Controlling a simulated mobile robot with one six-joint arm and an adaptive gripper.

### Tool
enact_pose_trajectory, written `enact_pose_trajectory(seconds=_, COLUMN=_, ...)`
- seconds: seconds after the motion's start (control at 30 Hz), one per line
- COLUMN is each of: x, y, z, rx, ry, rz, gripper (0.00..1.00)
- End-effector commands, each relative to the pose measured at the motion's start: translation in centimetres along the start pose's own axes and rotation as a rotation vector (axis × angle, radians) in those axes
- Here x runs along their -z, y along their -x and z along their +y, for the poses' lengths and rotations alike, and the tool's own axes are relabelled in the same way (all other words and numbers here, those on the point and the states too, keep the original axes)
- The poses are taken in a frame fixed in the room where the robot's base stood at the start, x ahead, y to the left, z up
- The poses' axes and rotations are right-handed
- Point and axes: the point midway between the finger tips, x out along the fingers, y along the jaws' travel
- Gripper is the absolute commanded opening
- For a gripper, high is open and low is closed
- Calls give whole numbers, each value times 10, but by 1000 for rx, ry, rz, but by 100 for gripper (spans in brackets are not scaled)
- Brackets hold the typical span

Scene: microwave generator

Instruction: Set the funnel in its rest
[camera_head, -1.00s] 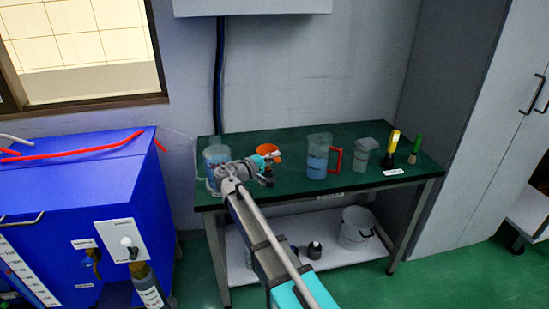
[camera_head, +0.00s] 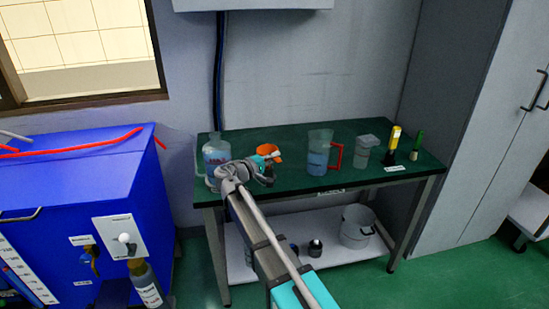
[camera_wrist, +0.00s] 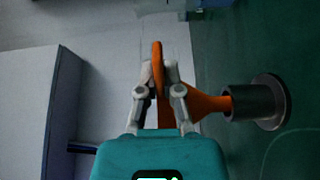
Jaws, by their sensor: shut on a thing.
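The orange funnel (camera_wrist: 204,103) is in my gripper (camera_wrist: 160,82), whose fingers are shut on its rim in the wrist view. The funnel's spout points at the dark cylindrical rest (camera_wrist: 254,102), which stands on a round metal foot on the green table. The narrow end of the spout meets the mouth of the rest and looks in line with it. How deep it sits inside is hidden. In the head view, the funnel (camera_head: 267,151) is above the table's left half, beside my gripper, and the rest is mostly hidden.
On the green table (camera_head: 300,183), a clear bottle (camera_head: 216,155) stands left of my gripper. A red-handled jug (camera_head: 318,155), a clear beaker (camera_head: 365,150), a yellow-topped tool (camera_head: 393,142) and a green-handled one (camera_head: 416,146) stand to the right.

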Motion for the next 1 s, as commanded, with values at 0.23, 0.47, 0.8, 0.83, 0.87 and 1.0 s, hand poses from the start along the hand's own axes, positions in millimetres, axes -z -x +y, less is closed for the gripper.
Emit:
enact_pose_trajectory(seconds=0.23, x=0, y=0, z=-5, rx=0, ry=0, rz=0, gripper=0)
enact_pose_trajectory(seconds=0.47, x=0, y=0, z=-9, rx=0, ry=0, rz=0, gripper=0)
enact_pose_trajectory(seconds=0.8, x=0, y=0, z=-15, rx=0, ry=0, rz=0, gripper=0)
enact_pose_trajectory(seconds=0.83, x=0, y=0, z=-16, rx=0, ry=0, rz=0, gripper=0)
enact_pose_trajectory(seconds=0.87, x=0, y=0, z=-16, rx=0, ry=0, rz=0, gripper=0)
enact_pose_trajectory(seconds=1.0, x=0, y=0, z=-19, rx=0, ry=0, rz=0, gripper=0)
